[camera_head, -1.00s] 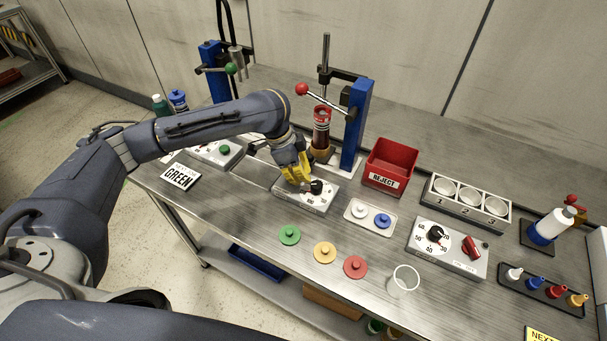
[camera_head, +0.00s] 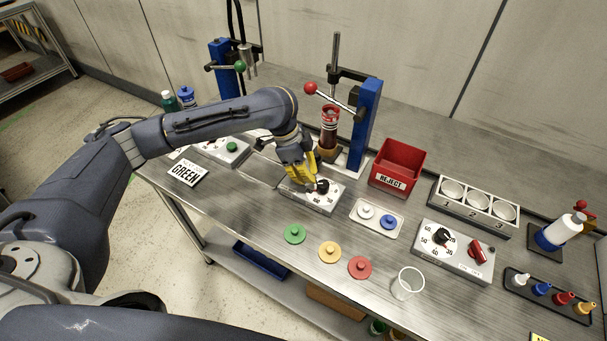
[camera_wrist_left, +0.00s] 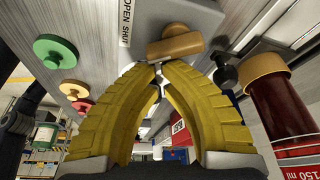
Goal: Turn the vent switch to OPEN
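The control box (camera_head: 328,203) with a black knob (camera_head: 322,186) stands mid-bench. In the left wrist view its face carries an "OPEN SHUT" label (camera_wrist_left: 122,22) and a tan bar-shaped vent switch (camera_wrist_left: 175,45), lying nearly crosswise in that view. My left gripper (camera_head: 311,184) has yellow fingers and is low over the box, hiding the switch in the head view. In the left wrist view the fingertips (camera_wrist_left: 160,66) meet or nearly meet just short of the switch, with nothing visible between them; contact cannot be told. My right gripper is out of view.
A red reject bin (camera_head: 398,165) and a white tray (camera_head: 368,226) are to the right. Green, yellow and red discs (camera_head: 330,252) lie in front. A second dial box (camera_head: 453,250) is farther right.

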